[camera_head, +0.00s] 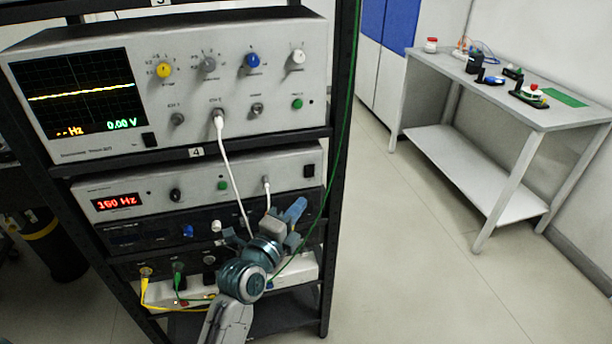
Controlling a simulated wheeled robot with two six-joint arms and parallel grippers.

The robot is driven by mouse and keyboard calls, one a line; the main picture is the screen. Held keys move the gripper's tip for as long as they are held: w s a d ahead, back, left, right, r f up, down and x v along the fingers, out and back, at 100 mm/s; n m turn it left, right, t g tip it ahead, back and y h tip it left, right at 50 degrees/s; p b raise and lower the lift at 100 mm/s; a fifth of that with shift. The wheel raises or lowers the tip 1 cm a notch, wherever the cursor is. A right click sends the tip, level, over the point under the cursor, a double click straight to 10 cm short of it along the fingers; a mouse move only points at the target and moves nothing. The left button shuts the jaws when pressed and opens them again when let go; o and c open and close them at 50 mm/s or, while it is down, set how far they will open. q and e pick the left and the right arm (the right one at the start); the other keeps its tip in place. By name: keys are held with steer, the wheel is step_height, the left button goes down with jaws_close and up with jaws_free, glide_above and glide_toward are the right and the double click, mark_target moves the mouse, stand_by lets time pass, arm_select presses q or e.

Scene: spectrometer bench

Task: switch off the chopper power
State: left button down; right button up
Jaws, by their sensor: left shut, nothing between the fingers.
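The chopper controller appears to be the grey unit (150,192) on the shelf marked 4. Its red display (117,202) is lit and reads about 160 Hz. A dark rocker switch (308,171) sits at the right end of its front panel; its position is too small to tell. A green button (222,185) and a black knob (175,195) are on the same panel. My left gripper (294,212) is shut and empty, below the right part of this panel, in front of the darker unit underneath. It hides part of that unit. My right gripper is out of view.
An oscilloscope (200,85) with a lit screen stands above. A white cable (230,170) hangs from it past the controller, and a green cable (335,150) runs along the black rack post. Yellow and green leads hang below. The floor right of the rack is clear up to a side table (560,117).

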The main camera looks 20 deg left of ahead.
mark_target(313, 169)
arm_select(q)
steer(key=w+p, duration=0.1)
steer(key=w, duration=0.2)
steer(key=w+p, duration=0.1)
steer(key=w, duration=0.2)
steer(key=w+a+r+p, duration=0.1)
steer(key=w+p, duration=0.1)
steer(key=shift+w, duration=0.55)
steer(key=shift+a+b, duration=0.1)
steer(key=shift+b, duration=0.4)
steer(key=shift+w+r, duration=0.1)
